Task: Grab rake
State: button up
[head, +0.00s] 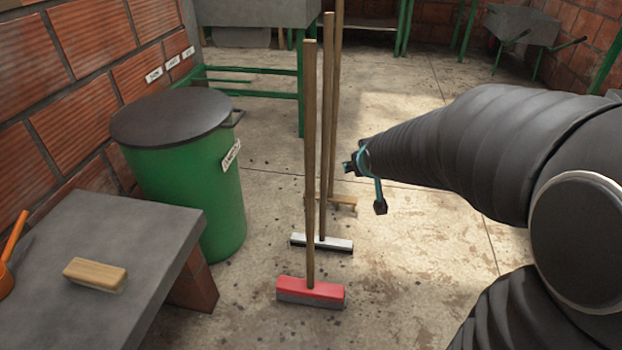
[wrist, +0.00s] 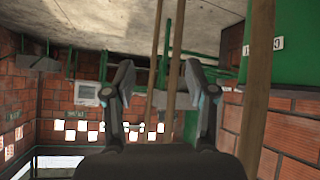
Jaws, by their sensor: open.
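The rake (head: 345,202) stands upright on the floor, with a light wooden toothed head and a long wooden handle, behind two other long-handled tools. My gripper (head: 364,187) is open in the head view, just right of the rake handle, apart from it as far as I can see. In the upside-down wrist view my gripper (wrist: 158,78) has its fingers spread. Two thin handles show beyond and between the fingers; the left one is probably the rake handle (wrist: 155,110). I cannot tell its exact distance.
A white squeegee (head: 322,243) and a red broom (head: 311,291) stand close by in front. A thick handle (wrist: 257,90) is near at the right of the wrist view. A green bin (head: 190,180) and grey bench (head: 115,260) stand left. Open floor lies right of the tools.

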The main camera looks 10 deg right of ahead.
jog(key=w+f+n+t+y+b, duration=0.15)
jog(key=w+f+t, duration=0.25)
jog(key=w+f, duration=1.45)
jog(key=t+y, duration=0.2)
jog(key=y, duration=0.1)
send_near(324, 207)
notch_tip(324, 207, up, 6)
jog(key=w+d, duration=0.1)
jog(key=d, duration=0.1)
notch_tip(324, 207, down, 8)
jog(key=s+a+t+y, duration=0.1)
jog(key=s+t, duration=0.1)
jog(key=s, duration=0.1)
jog(key=shift+n, duration=0.35)
jog(key=x, duration=0.7)
jog(key=shift+w+a+f, duration=0.15)
jog(key=shift+w+a, duration=0.1)
jog(key=shift+x, duration=2.9)
jog(key=shift+d, duration=0.15)
grip_shut()
